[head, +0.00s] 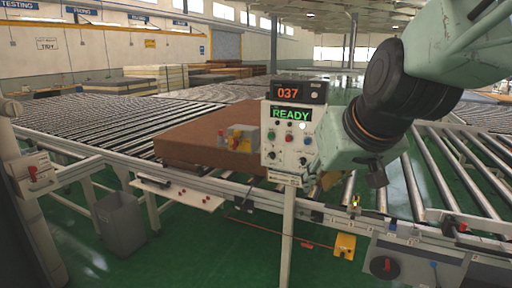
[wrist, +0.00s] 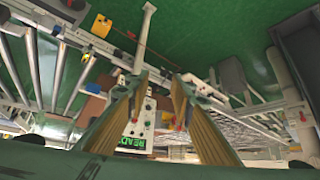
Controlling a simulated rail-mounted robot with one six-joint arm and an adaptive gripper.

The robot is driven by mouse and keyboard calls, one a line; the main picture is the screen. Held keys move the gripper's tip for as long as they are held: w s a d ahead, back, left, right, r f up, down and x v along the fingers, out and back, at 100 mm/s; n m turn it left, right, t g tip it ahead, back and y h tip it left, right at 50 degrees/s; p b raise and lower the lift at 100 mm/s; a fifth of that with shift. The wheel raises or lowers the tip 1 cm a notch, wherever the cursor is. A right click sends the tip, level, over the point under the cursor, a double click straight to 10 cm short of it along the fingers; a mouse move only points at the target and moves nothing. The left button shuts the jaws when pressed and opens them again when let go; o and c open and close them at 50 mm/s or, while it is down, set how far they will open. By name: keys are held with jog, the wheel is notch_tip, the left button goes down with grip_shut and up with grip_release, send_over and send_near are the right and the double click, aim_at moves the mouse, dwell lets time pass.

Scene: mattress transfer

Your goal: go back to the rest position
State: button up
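My gripper (wrist: 163,80) shows in the wrist view with its two fingers apart, and nothing is held between them. Its inner pads are yellow-brown. In the head view, my arm comes in from the upper right and its wrist hangs beside the control panel (head: 290,132); the fingers cannot be made out clearly there. The panel reads "037" and "READY" and has several buttons and knobs. In the wrist view the panel (wrist: 138,128) shows behind the fingers, upside down. Whether my gripper touches it cannot be told.
A brown mattress (head: 190,140) lies on the roller conveyor (head: 75,125) behind the panel. More rollers (head: 430,180) run at the right. A grey bin (head: 122,222) stands on the green floor at the left. A yellow box (head: 344,246) is on the lower front frame.

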jog(key=s+d+f+g, duration=0.1)
jog(key=s+d+g, duration=0.1)
jog(key=s, duration=1.3)
jog(key=s+d+f+m+g+h, duration=0.1)
jog(key=s+d, duration=0.3)
jog(key=s, duration=1.1)
jog(key=shift+d+f+m+g, duration=0.2)
jog(key=shift+f+m+g, duration=0.1)
jog(key=shift+f+g, duration=0.2)
jog(key=shift+c, duration=0.7)
